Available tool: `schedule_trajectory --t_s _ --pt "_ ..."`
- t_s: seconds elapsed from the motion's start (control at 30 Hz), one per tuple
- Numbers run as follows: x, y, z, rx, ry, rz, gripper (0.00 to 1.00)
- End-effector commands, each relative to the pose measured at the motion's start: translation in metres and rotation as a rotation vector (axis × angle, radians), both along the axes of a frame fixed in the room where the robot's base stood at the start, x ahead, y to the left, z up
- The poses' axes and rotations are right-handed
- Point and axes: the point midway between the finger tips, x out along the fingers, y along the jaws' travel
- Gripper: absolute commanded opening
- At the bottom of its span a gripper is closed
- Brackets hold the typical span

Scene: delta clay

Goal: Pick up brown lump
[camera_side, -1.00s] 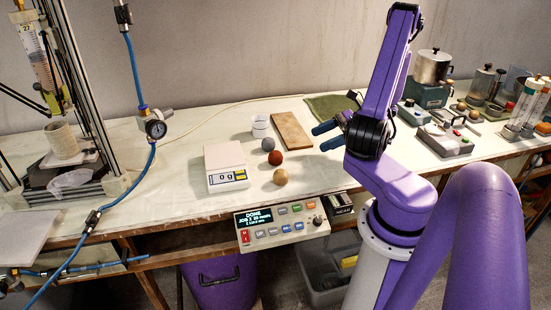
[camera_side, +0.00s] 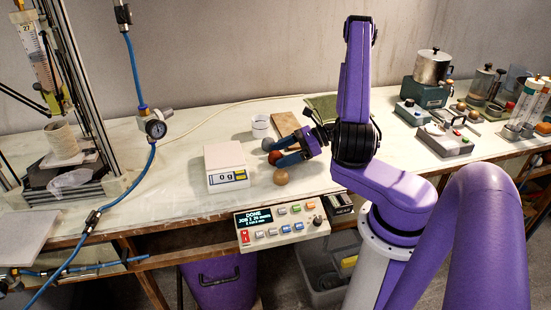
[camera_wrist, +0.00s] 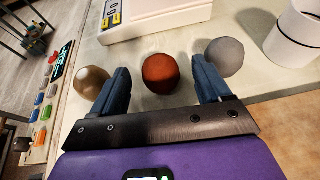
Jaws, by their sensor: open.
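The reddish-brown lump (camera_wrist: 160,74) lies on the white bench top between the two blue fingers of my gripper (camera_wrist: 162,68) in the wrist view. In the side view, the lump (camera_side: 276,157) is partly hidden by the fingers of my gripper (camera_side: 272,153). The gripper is open and reaches in low from the right. Bench shows between the lump and each finger. A tan lump (camera_side: 281,177) sits just outside the near finger. A grey lump (camera_side: 267,144) sits just outside the far finger. Both also flank the fingers in the wrist view, tan (camera_wrist: 91,82) and grey (camera_wrist: 225,57).
A scale (camera_side: 225,165) reading 0 g stands left of the lumps. A white cup (camera_side: 261,126) and a wooden board (camera_side: 287,124) are behind them. A control box (camera_side: 281,224) is at the front edge.

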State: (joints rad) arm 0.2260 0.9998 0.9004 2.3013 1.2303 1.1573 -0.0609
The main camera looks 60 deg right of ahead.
Motion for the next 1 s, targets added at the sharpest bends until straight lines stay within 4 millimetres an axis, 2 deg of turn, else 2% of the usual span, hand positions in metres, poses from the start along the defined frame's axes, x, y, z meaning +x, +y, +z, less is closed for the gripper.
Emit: schedule_trajectory --t_s 0.33,0.5,0.53,1.0 --pt "0.0059 0.005 -0.0033 -0.001 -0.001 0.0 0.77" --pt "0.0057 0.0049 -0.0032 -0.001 -0.001 -0.001 0.21" --pt "0.0056 0.0049 -0.0032 -0.001 -0.001 -0.001 0.16" --pt "0.0059 0.0045 0.0029 -0.001 -0.001 -0.001 0.16"
